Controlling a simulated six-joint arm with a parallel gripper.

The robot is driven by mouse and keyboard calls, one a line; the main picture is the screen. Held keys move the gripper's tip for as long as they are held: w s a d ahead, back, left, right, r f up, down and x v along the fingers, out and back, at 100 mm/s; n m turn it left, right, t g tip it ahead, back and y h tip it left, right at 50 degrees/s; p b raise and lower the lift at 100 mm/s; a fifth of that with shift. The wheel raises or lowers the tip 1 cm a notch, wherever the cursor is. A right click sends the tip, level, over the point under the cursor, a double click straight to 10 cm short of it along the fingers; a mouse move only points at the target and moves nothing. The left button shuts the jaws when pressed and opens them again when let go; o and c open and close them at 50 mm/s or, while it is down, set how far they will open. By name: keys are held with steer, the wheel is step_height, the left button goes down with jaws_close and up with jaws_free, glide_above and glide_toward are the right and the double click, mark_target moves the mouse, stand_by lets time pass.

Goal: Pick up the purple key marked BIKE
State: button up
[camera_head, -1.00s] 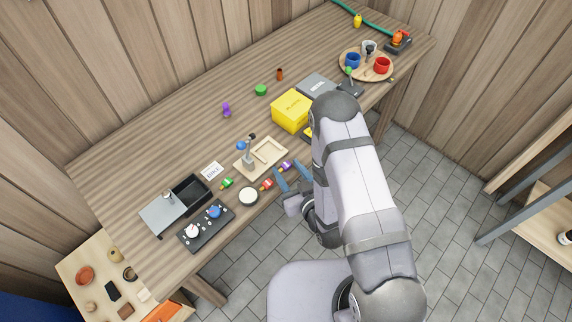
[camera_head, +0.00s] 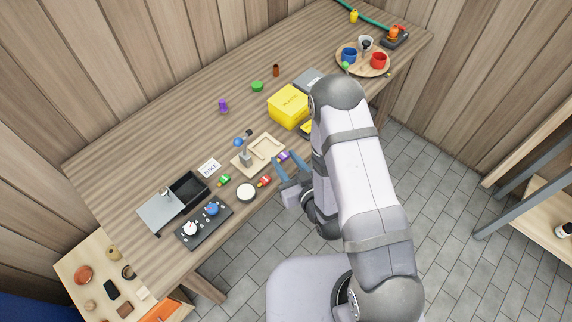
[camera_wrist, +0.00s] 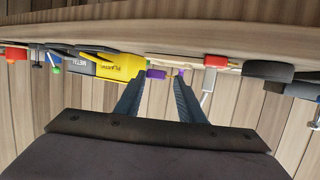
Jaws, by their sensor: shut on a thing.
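The purple key (camera_head: 283,156) is at the front edge of the wooden bench, by the right end of the beige tray. Its marking is too small to read. My gripper (camera_head: 286,166) reaches in from the front edge, its blue fingers at the key. In the wrist view, the purple key (camera_wrist: 157,74) shows between the two fingertips (camera_wrist: 161,77), and the gripper is shut on it. A white card (camera_head: 209,168) with dark lettering lies left of the tray.
The beige tray (camera_head: 240,168) stands just left of the gripper. Red (camera_head: 264,181) and green (camera_head: 223,180) keys and a round white-topped dish (camera_head: 246,193) lie nearby. A yellow box (camera_head: 288,106) stands behind my arm. A purple object (camera_head: 224,106) stands farther back, with bare bench around it.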

step_height(320, 180, up, 7)
steer(key=p, duration=0.4)
